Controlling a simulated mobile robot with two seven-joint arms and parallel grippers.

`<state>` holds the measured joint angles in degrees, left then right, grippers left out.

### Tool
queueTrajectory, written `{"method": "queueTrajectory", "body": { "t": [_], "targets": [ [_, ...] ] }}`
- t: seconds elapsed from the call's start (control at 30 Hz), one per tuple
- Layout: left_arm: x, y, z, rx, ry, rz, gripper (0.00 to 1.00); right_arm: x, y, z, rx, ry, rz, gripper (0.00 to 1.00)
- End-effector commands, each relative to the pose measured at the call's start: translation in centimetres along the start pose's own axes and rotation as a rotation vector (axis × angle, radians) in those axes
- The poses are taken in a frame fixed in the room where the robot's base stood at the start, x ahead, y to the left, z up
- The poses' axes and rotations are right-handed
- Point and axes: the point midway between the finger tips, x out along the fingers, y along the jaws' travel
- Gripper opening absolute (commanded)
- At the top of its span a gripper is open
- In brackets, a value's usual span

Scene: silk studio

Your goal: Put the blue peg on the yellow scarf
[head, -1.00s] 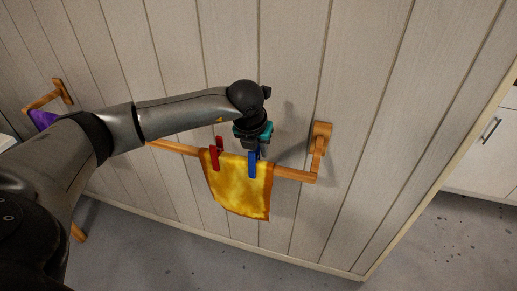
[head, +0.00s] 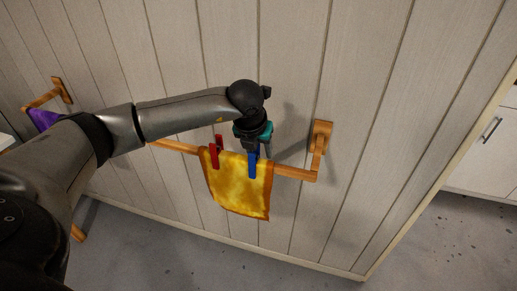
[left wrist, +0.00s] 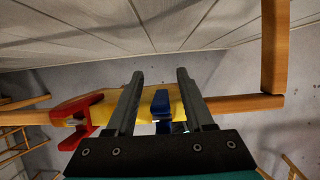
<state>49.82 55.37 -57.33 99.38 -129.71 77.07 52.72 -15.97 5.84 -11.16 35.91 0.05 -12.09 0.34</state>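The yellow scarf (head: 238,190) hangs over a wooden rail on the wall; it also shows in the left wrist view (left wrist: 108,98). The blue peg (head: 253,165) sits upright over the rail at the scarf's right part, its legs down over the cloth. In the left wrist view the blue peg (left wrist: 161,106) stands between my two fingers with a gap on each side. My left gripper (head: 257,152) is open around the peg, just above the rail. The fingers (left wrist: 160,85) hold nothing. My right gripper is not in view.
A red peg (head: 215,157) clips the scarf's left part and shows large in the left wrist view (left wrist: 80,122). The rail's right bracket (head: 321,145) is fixed to the wall. A purple cloth (head: 43,119) hangs on another rail at far left.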

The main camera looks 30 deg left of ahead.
Motion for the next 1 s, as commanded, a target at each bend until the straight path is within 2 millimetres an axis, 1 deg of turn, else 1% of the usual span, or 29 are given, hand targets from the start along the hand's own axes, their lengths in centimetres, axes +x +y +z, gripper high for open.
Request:
{"method": "queueTrajectory", "body": {
  "t": [0.4, 0.57, 0.7, 0.77, 0.9, 1.0],
  "targets": [
    [-0.1, 0.0, 0.0, 0.000, 0.000, 0.000, 0.56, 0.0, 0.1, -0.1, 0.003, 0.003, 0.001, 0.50],
    [-3.2, 0.0, 0.1, 0.002, -0.003, -0.001, 0.56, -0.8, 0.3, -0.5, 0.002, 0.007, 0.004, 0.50],
    [-6.8, 0.0, 0.2, 0.002, -0.004, -0.001, 0.56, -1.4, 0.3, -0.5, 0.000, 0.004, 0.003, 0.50],
    [-8.3, 0.0, 0.2, 0.001, -0.005, 0.000, 0.56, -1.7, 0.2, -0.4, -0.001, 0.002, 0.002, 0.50],
    [-11.4, 0.0, 0.2, 0.001, -0.004, -0.001, 0.56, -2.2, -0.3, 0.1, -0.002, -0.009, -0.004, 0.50],
    [-13.2, 0.0, 0.1, 0.001, -0.003, 0.000, 0.56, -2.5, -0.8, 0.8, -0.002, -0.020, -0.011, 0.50]
  ]
}}
